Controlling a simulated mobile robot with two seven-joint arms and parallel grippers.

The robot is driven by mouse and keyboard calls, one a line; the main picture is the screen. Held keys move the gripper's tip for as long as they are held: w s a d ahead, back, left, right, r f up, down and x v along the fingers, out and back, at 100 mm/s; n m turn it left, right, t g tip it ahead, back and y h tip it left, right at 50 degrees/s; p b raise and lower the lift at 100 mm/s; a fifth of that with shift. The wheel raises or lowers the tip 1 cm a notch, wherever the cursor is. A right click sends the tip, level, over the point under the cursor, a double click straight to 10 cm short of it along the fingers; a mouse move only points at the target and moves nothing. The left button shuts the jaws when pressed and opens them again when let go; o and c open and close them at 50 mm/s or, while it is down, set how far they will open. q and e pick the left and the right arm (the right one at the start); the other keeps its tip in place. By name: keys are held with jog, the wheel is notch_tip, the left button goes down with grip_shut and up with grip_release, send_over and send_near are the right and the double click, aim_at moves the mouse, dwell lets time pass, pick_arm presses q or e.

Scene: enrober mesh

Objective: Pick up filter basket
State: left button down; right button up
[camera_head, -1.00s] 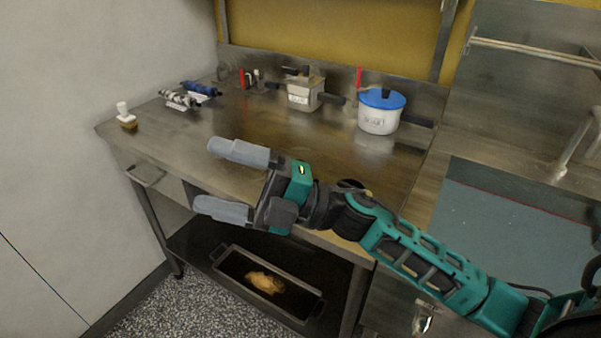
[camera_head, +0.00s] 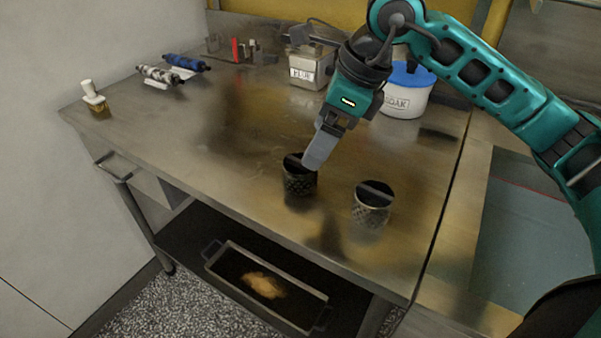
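Two dark mesh filter baskets stand upright on the steel table, each with a flat bar across its open top. One basket (camera_head: 298,184) is near the table's middle, and the other basket (camera_head: 371,214) is to its right and nearer the front edge. My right gripper (camera_head: 317,156) points down at the left basket. Its grey finger overlaps the right side of that basket's rim. The fingers line up in this view, so I cannot tell their gap or whether they hold the bar. My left gripper is not in view.
A blue-lidded white pot (camera_head: 405,103) and a labelled square container (camera_head: 309,70) stand at the back, partly behind my arm. A tray (camera_head: 232,283) lies on the lower shelf. The table's left middle is clear.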

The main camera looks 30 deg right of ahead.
aim_at(300, 168)
jog(key=x, duration=0.8)
jog(key=shift+w+a+f+b, duration=0.15)
jog(key=shift+w+f+b, duration=0.05)
jog(key=shift+f+b, duration=0.1)
jog(key=shift+r, duration=0.1)
jog(key=c, duration=1)
jog(key=shift+c, duration=0.3)
jog(key=shift+r, duration=0.1)
